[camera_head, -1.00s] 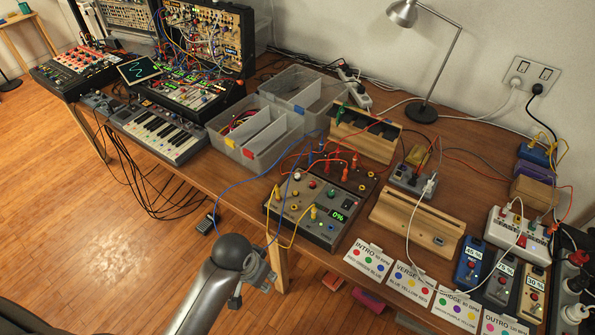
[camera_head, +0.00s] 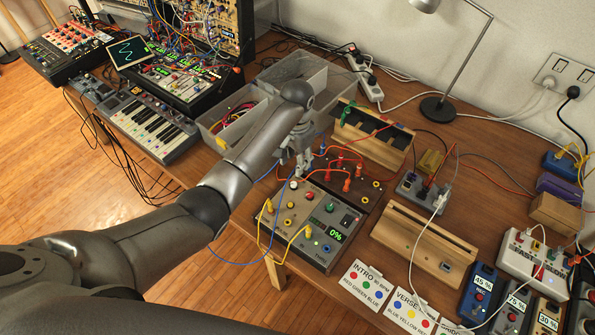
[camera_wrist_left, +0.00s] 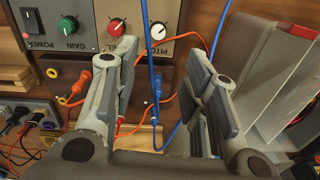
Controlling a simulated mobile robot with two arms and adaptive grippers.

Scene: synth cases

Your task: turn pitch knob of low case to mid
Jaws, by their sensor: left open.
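The low case (camera_head: 312,240) is a grey panel with coloured knobs and a 0% display near the table's front edge. In the left wrist view its PITCH label stands beside a white knob (camera_wrist_left: 158,31), with a red knob (camera_wrist_left: 116,28) and the green GAIN knob (camera_wrist_left: 68,25) to the left. The white knob also shows in the head view (camera_head: 293,184). My left gripper (camera_head: 290,166) is open above the case's back left part; in the wrist view its fingers (camera_wrist_left: 160,58) stand apart, below the white knob and not around it. My right gripper is out of view.
A blue cable (camera_wrist_left: 151,70) runs between my fingers in the wrist view. Orange patch cables (camera_head: 335,150) stand behind the case. Grey bins (camera_head: 233,125) lie left of my gripper, and a wooden stand (camera_head: 420,235) is to the right.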

